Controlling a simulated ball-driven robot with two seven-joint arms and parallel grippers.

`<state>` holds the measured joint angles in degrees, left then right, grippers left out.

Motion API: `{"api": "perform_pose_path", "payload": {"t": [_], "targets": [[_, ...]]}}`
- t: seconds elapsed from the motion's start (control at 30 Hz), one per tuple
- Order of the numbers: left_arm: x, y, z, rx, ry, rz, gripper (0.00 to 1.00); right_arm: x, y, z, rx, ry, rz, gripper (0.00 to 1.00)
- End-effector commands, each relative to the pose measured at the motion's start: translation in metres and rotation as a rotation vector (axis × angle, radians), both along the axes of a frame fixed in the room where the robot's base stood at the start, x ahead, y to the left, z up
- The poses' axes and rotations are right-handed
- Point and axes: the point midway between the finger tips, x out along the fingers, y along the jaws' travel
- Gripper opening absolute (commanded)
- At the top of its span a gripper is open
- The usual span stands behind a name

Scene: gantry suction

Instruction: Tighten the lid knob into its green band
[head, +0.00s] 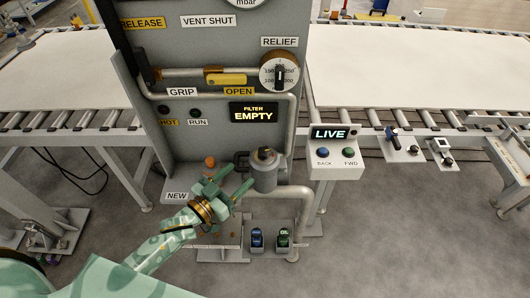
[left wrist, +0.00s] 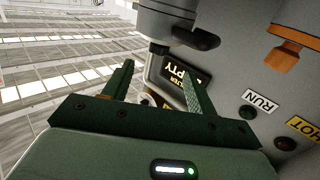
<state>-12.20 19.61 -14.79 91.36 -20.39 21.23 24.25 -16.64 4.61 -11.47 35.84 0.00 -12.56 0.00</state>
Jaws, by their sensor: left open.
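A grey filter canister (head: 264,172) stands at the front of the machine panel, with a rounded lid and a small dark lid knob (head: 264,150) on top. I cannot make out a green band on it. My left gripper (head: 236,174) is open and empty, just left of the canister, its fingers pointing up and right toward it. In the left wrist view, the two fingers (left wrist: 157,70) stand apart with nothing between them, and the canister (left wrist: 165,17) is beyond their tips, with dark protruding parts. My right gripper is not in view.
The display (head: 254,112) reads FILTER EMPTY. An orange-topped part (head: 210,163) stands by the NEW label, close behind my left gripper. A curved pipe (head: 298,195) runs right of the canister. Blue and green containers (head: 257,238) sit below. A LIVE button box (head: 334,155) is to the right.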

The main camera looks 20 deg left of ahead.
Motion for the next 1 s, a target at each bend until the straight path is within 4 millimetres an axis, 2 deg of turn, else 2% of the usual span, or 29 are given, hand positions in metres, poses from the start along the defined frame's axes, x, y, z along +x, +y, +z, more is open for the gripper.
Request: {"api": "perform_pose_path", "payload": {"t": [0.03, 0.2, 0.4, 0.6, 0.87, 0.9, 1.0], "targets": [[0.013, -0.007, 0.002, -0.002, -0.004, -0.001, 0.57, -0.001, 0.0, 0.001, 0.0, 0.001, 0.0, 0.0], [0.054, -0.024, 0.001, 0.0, -0.002, 0.0, 0.57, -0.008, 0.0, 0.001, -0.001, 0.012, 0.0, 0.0], [0.089, -0.04, 0.0, 0.0, 0.0, 0.0, 0.57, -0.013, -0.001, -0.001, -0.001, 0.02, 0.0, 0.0], [0.104, -0.047, -0.001, 0.002, 0.001, 0.0, 0.57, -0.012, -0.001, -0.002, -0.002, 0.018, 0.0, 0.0], [0.106, -0.048, -0.001, 0.002, 0.002, 0.0, 0.57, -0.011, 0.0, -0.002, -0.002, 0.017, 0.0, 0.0], [0.106, -0.048, -0.001, 0.002, 0.002, 0.0, 0.55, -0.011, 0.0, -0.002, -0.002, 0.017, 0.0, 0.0], [0.106, -0.048, -0.001, 0.002, 0.002, 0.0, 0.27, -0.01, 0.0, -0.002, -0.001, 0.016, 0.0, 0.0]]}}
